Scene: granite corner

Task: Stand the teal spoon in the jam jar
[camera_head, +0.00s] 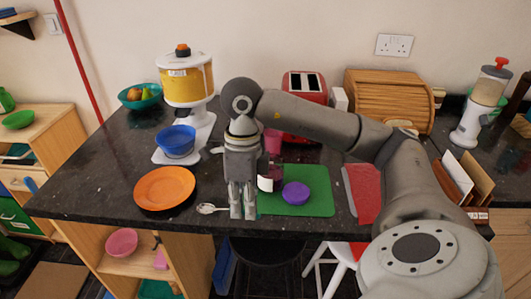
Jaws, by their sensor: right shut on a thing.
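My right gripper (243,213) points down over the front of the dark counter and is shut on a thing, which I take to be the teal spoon. The fingers hide most of it, so its pose is unclear. The jam jar (266,184), dark red with a white label, stands just right of the gripper, partly hidden by it. I cannot tell whether they touch. My left gripper is out of view.
A silver spoon (207,208) lies left of the gripper, near an orange plate (165,187). A purple lid or bowl (295,192) sits on the green board (315,208) right of the jar. A red toaster (304,92) stands behind. The counter's front edge is close.

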